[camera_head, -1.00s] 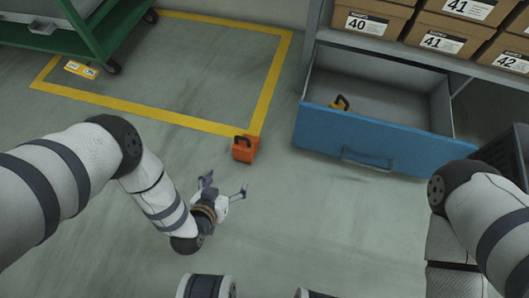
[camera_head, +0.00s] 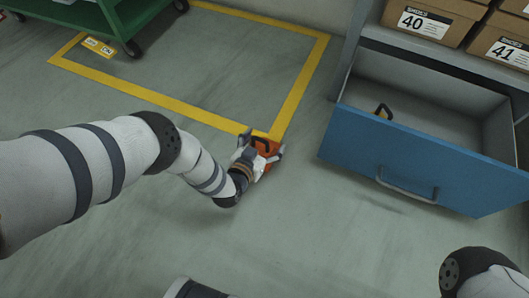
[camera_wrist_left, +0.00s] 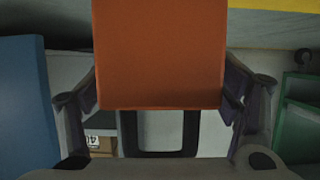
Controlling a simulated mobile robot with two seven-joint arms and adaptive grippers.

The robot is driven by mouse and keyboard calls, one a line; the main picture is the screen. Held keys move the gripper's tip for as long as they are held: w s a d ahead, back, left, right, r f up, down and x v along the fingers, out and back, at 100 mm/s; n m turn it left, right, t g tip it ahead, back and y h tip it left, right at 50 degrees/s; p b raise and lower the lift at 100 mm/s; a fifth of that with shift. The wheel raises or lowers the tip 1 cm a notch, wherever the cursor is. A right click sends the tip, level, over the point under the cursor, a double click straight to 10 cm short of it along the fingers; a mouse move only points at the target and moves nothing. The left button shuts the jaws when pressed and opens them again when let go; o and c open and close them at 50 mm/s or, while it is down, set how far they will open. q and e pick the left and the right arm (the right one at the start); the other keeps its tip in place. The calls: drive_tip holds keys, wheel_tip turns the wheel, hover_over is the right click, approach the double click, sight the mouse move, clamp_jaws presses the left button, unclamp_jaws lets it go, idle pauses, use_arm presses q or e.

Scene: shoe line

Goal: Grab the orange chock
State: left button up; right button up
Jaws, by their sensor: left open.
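The orange chock (camera_head: 268,148) sits on the floor by the near corner of the yellow line, with a dark handle on it. My left gripper (camera_head: 262,150) is open at the chock, its fingers on either side of it. In the left wrist view the orange chock (camera_wrist_left: 160,55) fills the upper middle between the open fingers of my left gripper (camera_wrist_left: 163,100), and its dark handle (camera_wrist_left: 160,153) shows below the block. I cannot tell whether the fingers touch it. My right gripper is not in view.
Shoe boxes (camera_head: 430,22) sit on the shelf above. A green cart (camera_head: 110,18) stands at the back left. The floor in front is clear.

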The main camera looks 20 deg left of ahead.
use_arm(q)
clamp_jaws()
idle(0.3)
